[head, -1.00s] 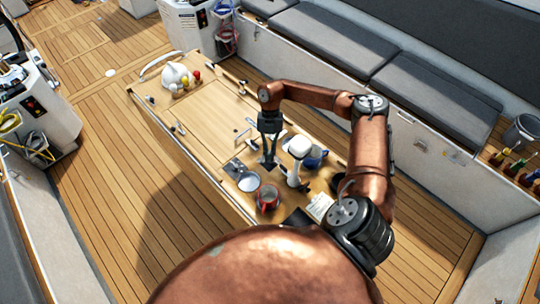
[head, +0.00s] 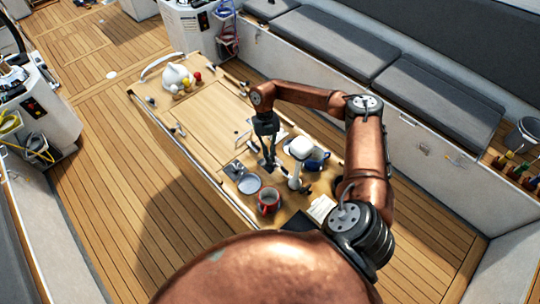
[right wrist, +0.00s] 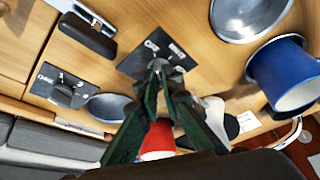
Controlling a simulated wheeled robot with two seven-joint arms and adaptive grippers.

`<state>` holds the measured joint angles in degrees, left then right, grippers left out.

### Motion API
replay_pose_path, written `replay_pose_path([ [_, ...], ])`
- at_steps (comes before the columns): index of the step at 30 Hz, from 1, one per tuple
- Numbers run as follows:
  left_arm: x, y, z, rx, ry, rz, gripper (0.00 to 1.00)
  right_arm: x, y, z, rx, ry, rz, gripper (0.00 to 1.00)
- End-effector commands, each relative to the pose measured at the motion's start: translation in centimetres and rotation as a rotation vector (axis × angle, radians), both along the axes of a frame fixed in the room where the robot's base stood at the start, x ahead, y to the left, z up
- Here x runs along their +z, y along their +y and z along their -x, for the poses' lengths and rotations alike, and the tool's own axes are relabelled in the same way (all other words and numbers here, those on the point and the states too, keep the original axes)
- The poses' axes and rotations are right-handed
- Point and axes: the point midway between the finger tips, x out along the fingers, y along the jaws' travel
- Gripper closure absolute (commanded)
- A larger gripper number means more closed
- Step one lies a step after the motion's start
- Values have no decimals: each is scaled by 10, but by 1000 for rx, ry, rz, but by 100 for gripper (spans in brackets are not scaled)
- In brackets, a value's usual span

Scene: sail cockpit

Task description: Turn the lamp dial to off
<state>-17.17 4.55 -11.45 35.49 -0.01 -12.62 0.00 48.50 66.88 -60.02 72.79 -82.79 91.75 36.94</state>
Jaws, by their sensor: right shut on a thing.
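A dark square plate (right wrist: 140,62) with a small dial (right wrist: 168,57) at its middle is set in the wooden table top. My right gripper (right wrist: 162,68) is shut on this dial in the right wrist view, and its fingers hide part of it. In the head view my right gripper (head: 268,158) points down at the table, left of a white-headed lamp (head: 301,147). A second dark plate (right wrist: 62,88) with a knob lies to the left in the wrist view. The plates' labels are too small to read surely. My left gripper does not show.
A red mug (head: 268,200), a round metal pan (head: 249,183) and a blue mug (head: 319,158) stand close around the gripper. A white teapot (head: 175,76) is at the table's far end. The table's middle (head: 212,112) is clear.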

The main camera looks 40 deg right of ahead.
Motion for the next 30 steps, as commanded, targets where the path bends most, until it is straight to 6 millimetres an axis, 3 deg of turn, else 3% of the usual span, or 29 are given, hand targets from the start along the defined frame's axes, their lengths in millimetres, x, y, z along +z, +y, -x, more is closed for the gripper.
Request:
replay_pose_path([
  [2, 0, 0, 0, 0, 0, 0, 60, 0, 0, 0, 1, -1, 1, 100],
  [3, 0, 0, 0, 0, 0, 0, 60, 0, 0, 0, 1, -1, 0, 92],
  [10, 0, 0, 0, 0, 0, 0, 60, 0, 0, 0, 0, 0, 0, 76],
  [20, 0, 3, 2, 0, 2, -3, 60, 3, -1, -1, -1, -1, 0, 76],
  [25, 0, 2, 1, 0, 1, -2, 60, 22, -4, -9, -2, -4, -1, 76],
  [30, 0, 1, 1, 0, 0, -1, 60, 56, -10, -22, -3, -4, 1, 76],
])
